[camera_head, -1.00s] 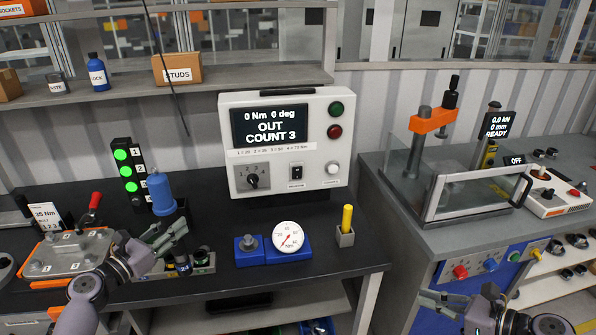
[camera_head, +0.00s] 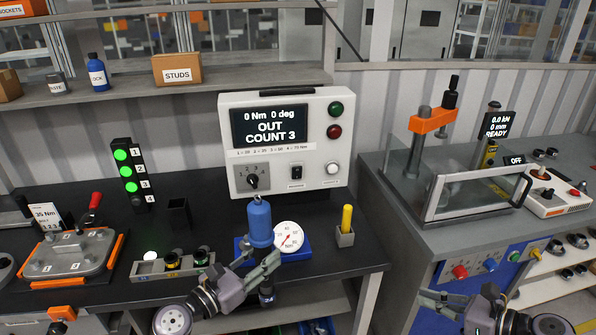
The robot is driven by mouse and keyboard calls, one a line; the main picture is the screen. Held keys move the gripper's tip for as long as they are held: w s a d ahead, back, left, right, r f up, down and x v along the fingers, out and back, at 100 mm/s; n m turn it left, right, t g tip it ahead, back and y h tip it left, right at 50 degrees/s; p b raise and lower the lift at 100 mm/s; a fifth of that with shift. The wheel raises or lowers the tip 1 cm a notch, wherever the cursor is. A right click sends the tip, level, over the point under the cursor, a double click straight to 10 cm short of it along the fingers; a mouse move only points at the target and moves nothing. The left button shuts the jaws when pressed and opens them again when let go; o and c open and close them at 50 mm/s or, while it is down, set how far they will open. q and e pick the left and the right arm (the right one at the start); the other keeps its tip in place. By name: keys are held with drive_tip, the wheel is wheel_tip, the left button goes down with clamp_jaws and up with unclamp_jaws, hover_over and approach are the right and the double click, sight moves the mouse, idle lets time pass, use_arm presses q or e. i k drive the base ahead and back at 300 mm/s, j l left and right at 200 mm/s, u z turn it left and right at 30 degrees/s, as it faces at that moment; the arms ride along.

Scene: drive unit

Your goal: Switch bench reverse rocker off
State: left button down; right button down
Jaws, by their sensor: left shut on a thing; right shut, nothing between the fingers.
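The bench controller (camera_head: 238,130) is a white box whose screen reads "0 Nm 0 deg OUT COUNT 3". Its black rocker (camera_head: 296,172) sits low on the front, between the numbered knob (camera_head: 253,181) and a round white button (camera_head: 333,169). The rocker's label and position are too small to read. My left gripper (camera_head: 262,268) is shut on the blue tool (camera_head: 260,222), held upright in front of the controller, below the knob. My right gripper (camera_head: 442,298) is shut and empty at the lower right, far from the rocker.
A blue block with a dial gauge (camera_head: 288,236) stands partly behind the tool. A yellow pin in a grey holder (camera_head: 345,238) is to its right. The black holder (camera_head: 178,214) looks empty. A socket tray (camera_head: 150,268) and a clamped plate (camera_head: 68,254) are at left.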

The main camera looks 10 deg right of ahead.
sight(297, 171)
drive_tip(key=i+j, duration=0.5)
drive_tip(key=i, duration=0.15)
drive_tip(key=i+j, duration=0.55)
drive_tip(key=i, duration=0.15)
